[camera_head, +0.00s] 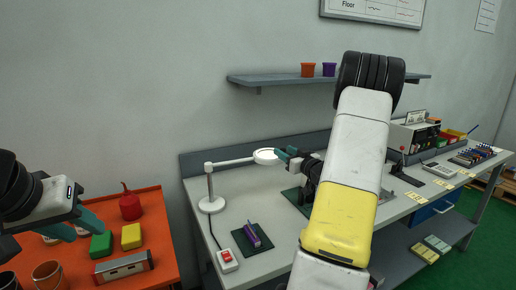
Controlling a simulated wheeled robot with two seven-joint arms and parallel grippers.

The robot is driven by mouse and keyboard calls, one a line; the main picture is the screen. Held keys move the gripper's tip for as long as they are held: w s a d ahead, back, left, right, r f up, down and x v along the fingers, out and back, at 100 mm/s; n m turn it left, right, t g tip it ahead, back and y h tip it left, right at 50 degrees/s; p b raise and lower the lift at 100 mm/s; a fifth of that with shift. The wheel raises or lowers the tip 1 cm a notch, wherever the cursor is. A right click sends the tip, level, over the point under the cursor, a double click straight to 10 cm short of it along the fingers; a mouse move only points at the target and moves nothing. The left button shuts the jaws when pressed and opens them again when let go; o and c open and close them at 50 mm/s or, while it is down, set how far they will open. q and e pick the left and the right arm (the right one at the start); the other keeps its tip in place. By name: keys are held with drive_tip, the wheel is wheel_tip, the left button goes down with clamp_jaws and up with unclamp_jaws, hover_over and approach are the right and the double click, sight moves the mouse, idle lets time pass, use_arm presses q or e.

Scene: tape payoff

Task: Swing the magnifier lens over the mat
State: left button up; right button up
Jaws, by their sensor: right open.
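The magnifier stands on the grey bench, with a white round base (211,204), an upright post and a white arm reaching right. Its round lens head (266,156) is at the arm's end. My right gripper (284,154), with teal fingers, is open right beside the lens head's right edge; I cannot tell if it touches. A small dark mat (242,244) lies front left on the bench with a purple item on it. Another dark green mat (292,196) lies right of the lens, partly hidden by my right arm. My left gripper (78,226) is open over the orange table.
The orange table (150,205) holds a red container (131,206), a green block (101,245), a yellow block (131,236) and a grey box (124,268). A red switch box (228,261) sits at the bench's front. A shelf (280,79) hangs above. Instruments and trays crowd the bench's right.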

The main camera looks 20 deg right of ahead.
drive_tip(key=w, duration=0.5)
drive_tip(key=shift+a, duration=0.25)
drive_tip(key=shift+s, duration=0.1)
drive_tip(key=shift+c, duration=0.2)
clamp_jaws()
idle(0.9)
